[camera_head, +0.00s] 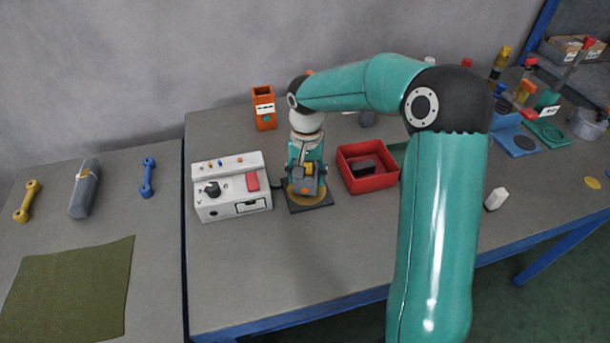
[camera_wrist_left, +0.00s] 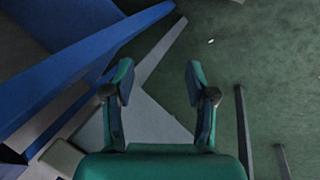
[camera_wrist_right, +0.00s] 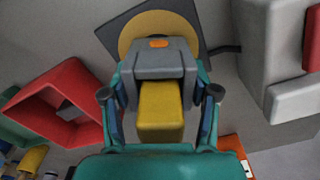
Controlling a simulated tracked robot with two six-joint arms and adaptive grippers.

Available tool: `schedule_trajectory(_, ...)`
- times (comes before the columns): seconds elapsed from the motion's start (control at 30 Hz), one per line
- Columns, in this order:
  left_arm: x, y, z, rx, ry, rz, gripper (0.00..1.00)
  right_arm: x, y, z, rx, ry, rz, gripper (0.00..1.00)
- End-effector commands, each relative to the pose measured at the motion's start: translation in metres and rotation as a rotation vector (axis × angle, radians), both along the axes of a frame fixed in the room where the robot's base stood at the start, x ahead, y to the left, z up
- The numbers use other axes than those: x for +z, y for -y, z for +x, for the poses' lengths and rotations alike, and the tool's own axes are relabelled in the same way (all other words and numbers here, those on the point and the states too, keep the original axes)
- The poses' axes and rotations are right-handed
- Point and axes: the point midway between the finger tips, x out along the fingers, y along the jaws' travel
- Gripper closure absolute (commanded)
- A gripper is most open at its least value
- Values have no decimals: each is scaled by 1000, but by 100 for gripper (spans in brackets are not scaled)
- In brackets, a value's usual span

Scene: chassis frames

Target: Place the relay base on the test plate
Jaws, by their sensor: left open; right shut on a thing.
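The relay base (camera_head: 308,186) is a grey block with a yellow part and a small orange spot. My right gripper (camera_head: 306,170) is shut on it from above; in the right wrist view the fingers (camera_wrist_right: 160,98) flank the grey and yellow body (camera_wrist_right: 160,62). The test plate (camera_head: 320,205) is a dark square with a yellow disc; it also shows in the right wrist view (camera_wrist_right: 118,22). The relay base is over the disc; I cannot tell whether it touches. My left gripper (camera_wrist_left: 158,82) is open and empty above the green floor, away from the table.
A white control box (camera_head: 232,200) stands just left of the plate, with a cable between them. A red bin (camera_head: 368,181) with a dark item stands to the right. An orange holder (camera_head: 264,108) is behind. The table front (camera_head: 290,270) is clear.

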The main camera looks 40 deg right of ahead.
Motion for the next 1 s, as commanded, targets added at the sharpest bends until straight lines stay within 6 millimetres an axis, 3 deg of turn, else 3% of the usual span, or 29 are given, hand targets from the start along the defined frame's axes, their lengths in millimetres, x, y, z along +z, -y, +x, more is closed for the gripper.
schedule_trajectory(0.37,-3,0,0,0,0,0,44,-6,1,0,-1,2,-1,80)
schedule_trajectory(0.4,-2,0,0,0,0,0,44,-6,1,0,-1,2,-1,37)
schedule_trajectory(0.53,-2,0,0,0,0,0,44,-5,1,0,-1,1,0,15)
schedule_trajectory(1.0,0,0,0,0,0,0,44,3,1,0,-1,3,-2,15)
